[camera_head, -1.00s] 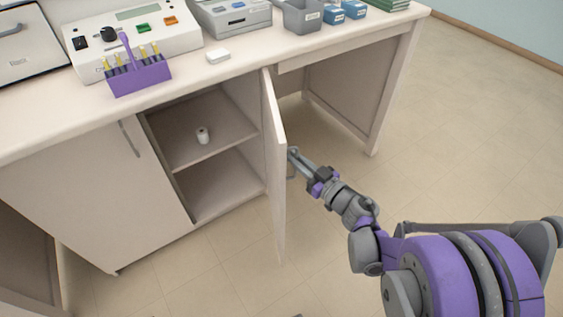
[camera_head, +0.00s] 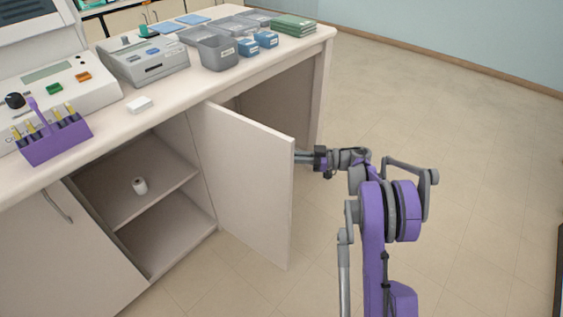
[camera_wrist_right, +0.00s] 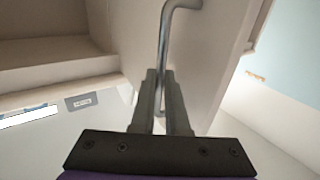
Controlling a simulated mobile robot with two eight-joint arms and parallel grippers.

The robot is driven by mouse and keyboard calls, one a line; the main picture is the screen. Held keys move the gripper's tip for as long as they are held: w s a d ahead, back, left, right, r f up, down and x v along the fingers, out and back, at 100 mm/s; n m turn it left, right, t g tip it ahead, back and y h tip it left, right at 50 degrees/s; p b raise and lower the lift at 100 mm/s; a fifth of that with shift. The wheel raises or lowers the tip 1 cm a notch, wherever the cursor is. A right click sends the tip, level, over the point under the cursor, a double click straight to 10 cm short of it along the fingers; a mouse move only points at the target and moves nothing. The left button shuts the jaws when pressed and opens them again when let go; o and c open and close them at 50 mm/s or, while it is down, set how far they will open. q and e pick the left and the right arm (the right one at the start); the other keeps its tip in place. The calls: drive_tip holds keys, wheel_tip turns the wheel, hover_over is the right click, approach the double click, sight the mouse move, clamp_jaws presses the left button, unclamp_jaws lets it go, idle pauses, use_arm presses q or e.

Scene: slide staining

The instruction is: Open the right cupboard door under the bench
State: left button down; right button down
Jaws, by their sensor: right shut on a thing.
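The right cupboard door (camera_head: 245,180) under the bench stands wide open, and its inner face shows in the head view. My right gripper (camera_head: 300,157) is at the door's free edge, its fingertips hidden behind the door. In the right wrist view, the gripper's fingers (camera_wrist_right: 161,95) are shut on the metal bar handle (camera_wrist_right: 165,45) of the door. The open cupboard (camera_head: 190,225) has one shelf (camera_head: 160,195), with a small white roll (camera_head: 140,186) on it. My left gripper is in neither view.
The left cupboard door (camera_head: 60,255) is closed. The bench top (camera_head: 165,98) carries a purple tube rack (camera_head: 55,142), instruments, grey trays and blue boxes. The bench's right leg (camera_head: 320,90) is behind the door. The floor (camera_head: 480,200) at the right is clear.

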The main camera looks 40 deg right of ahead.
drive_tip(key=shift+w+d, duration=0.15)
drive_tip(key=shift+d, duration=0.05)
idle(0.3)
drive_tip(key=c, duration=1.2)
unclamp_jaws()
drive_tip(key=p+v, duration=0.1)
drive_tip(key=v, duration=0.9)
drive_tip(key=shift+s+d, duration=0.2)
drive_tip(key=shift+d, duration=0.1)
